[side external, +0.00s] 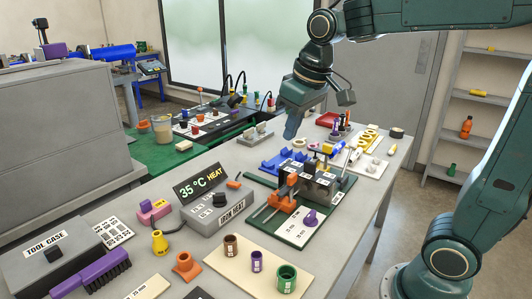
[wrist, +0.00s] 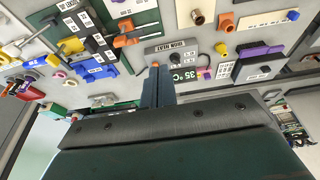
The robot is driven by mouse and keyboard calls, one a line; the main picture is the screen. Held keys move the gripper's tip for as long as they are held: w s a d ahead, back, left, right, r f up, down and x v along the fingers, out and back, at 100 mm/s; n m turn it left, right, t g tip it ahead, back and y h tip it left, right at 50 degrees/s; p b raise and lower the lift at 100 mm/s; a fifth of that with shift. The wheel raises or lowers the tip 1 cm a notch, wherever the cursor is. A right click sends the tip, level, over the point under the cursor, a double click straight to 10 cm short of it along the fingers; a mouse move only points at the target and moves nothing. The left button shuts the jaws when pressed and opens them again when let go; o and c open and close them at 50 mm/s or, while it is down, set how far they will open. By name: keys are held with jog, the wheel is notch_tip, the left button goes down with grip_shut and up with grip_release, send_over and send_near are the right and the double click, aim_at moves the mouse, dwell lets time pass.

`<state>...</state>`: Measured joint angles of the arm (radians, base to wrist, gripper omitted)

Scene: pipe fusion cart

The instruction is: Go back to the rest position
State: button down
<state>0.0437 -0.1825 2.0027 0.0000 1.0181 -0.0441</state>
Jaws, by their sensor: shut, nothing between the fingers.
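My gripper (side external: 291,130) hangs in the air above the back part of the grey cart top, fingers pointing down. In the wrist view, its two fingers (wrist: 158,88) lie side by side, shut and empty. Below it in the side view are a blue holder (side external: 284,160) and the fusion fixture (side external: 310,185) with an orange clamp (side external: 284,192) on a green plate. The heater box with its "35 °C HEAT" display (side external: 202,185) is nearer the front; its grey body (wrist: 183,58) also shows in the wrist view.
A tool case (side external: 45,262), a purple brush (side external: 92,272) and a board with a green fitting (side external: 286,278) are at the front. A green bench (side external: 150,150) with a control panel stands behind. Shelves (side external: 480,110) stand at the right. Air around my gripper looks clear.

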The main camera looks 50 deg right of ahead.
jog(key=s+f+t, duration=0.1)
jog(key=s+f, duration=0.1)
jog(key=s, duration=0.5)
jog(key=s+a+f+t, duration=0.1)
jog(key=s+f, duration=0.1)
jog(key=s, duration=0.6)
jog(key=shift+s+a, duration=0.2)
jog(key=shift+a, duration=0.05)
